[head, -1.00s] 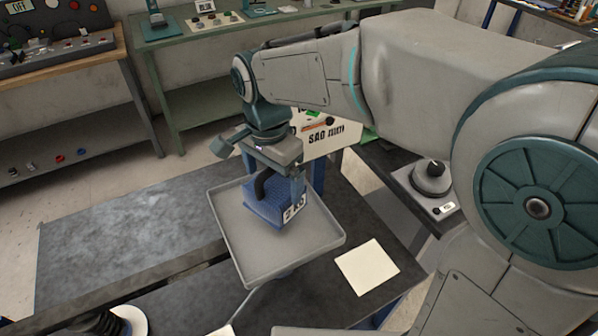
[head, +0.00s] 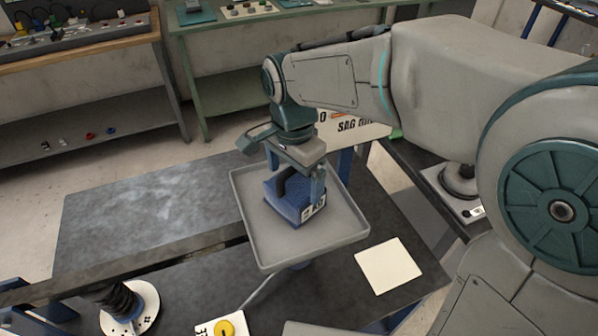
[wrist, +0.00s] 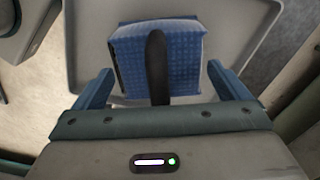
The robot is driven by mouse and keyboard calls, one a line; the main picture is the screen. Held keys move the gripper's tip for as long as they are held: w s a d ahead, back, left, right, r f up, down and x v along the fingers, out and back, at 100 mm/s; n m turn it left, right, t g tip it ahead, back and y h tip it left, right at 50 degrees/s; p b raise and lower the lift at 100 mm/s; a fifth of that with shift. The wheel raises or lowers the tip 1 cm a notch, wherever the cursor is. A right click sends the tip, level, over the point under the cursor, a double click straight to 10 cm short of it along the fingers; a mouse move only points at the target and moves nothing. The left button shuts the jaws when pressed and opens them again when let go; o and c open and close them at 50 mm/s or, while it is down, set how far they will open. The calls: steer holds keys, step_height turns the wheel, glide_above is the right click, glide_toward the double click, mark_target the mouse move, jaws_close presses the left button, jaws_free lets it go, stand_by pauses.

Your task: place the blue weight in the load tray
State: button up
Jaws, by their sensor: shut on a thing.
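The blue weight (head: 290,205) is a blue block with a black handle and a white label on one side. In the head view it is over the middle of the grey load tray (head: 262,255), inside its rim; whether its base touches the tray floor I cannot tell. My gripper (head: 300,178) is above the weight with its fingers down beside the handle, shut on the weight. In the wrist view the weight (wrist: 158,55) and its handle show between the blue fingers, with the tray (wrist: 85,50) behind. The gripper hides part of the handle.
A dark bench (head: 150,205) lies left of the tray. A cream card (head: 388,266) lies to its right. A black spring on a white round base (head: 130,308) and a yellow button (head: 224,328) are in front. A sag board (head: 355,128) stands behind.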

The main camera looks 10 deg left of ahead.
steer(key=o, duration=1.7)
steer(key=shift+f, duration=0.1)
step_height(320, 180, up, 12)
steer(key=shift+r, duration=0.15)
steer(key=s+d+f+n+t, duration=0.1)
steer(key=d+f, duration=0.3)
steer(key=d, duration=0.4)
steer(key=s+d+f+n+t, duration=0.1)
steer(key=s+d+f+n, duration=0.2)
steer(key=d, duration=0.4)
steer(key=s+d+f+n+t, duration=0.1)
steer(key=s+d+f+n, duration=0.2)
steer(key=d, duration=0.5)
steer(key=shift+s+d+f, duration=0.15)
steer(key=shift+s+f, duration=0.15)
steer(key=shift+f, duration=0.3)
steer(key=shift+s+d+f, duration=0.15)
steer(key=shift+s+f, duration=0.15)
steer(key=shift+f, duration=0.3)
